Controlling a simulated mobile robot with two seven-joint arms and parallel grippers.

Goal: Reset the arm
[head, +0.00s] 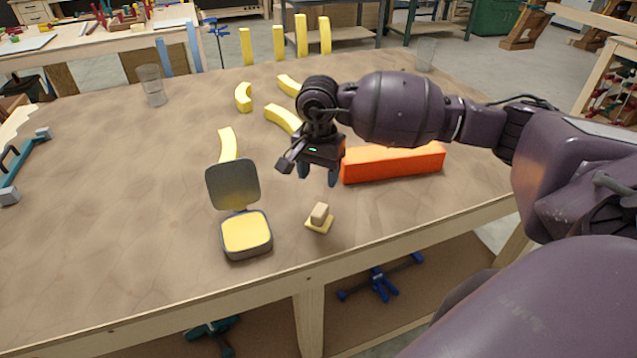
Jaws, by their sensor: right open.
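My right arm reaches in from the right over the table (120,270). My right gripper (318,177) points down above the table, its two fingertips apart and nothing between them. It is in front of the orange block (395,163) at its left end and above a small tan block on a yellow base (319,217). My left gripper is not in the picture.
Several curved yellow pieces (283,118) lie behind the gripper, and several yellow strips (302,36) stand at the far edge. Clear glasses (152,85) stand at the far left and far right. A teal clamp (20,165) lies at the left edge. The front left tabletop is clear.

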